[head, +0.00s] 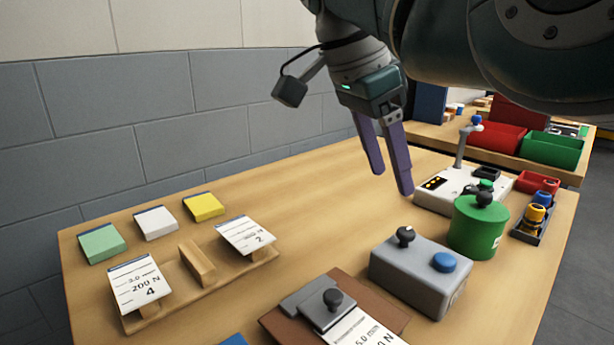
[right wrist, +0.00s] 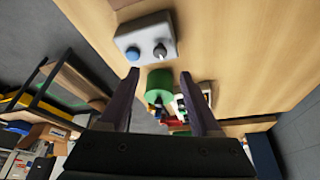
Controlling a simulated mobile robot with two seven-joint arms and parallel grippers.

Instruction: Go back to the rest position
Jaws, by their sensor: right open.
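My right gripper (head: 390,175) hangs above the table, its two purple fingers apart with nothing between them. In the right wrist view the gripper (right wrist: 160,85) is also open and empty. Below and to its right in the head view are a grey box (head: 415,277) with a black knob and a blue button, and a green cylinder (head: 477,228) with a black knob on top. The grey box (right wrist: 146,38) and green cylinder (right wrist: 159,83) also show in the right wrist view, apart from the fingers. My left gripper is out of view.
The wooden table (head: 330,205) has a clear middle. Green (head: 102,242), white (head: 155,222) and yellow (head: 203,206) pads lie at left, by a wooden rack with cards. A brown board (head: 385,313) is in front. A white device (head: 450,192) and red and green bins (head: 551,149) stand right.

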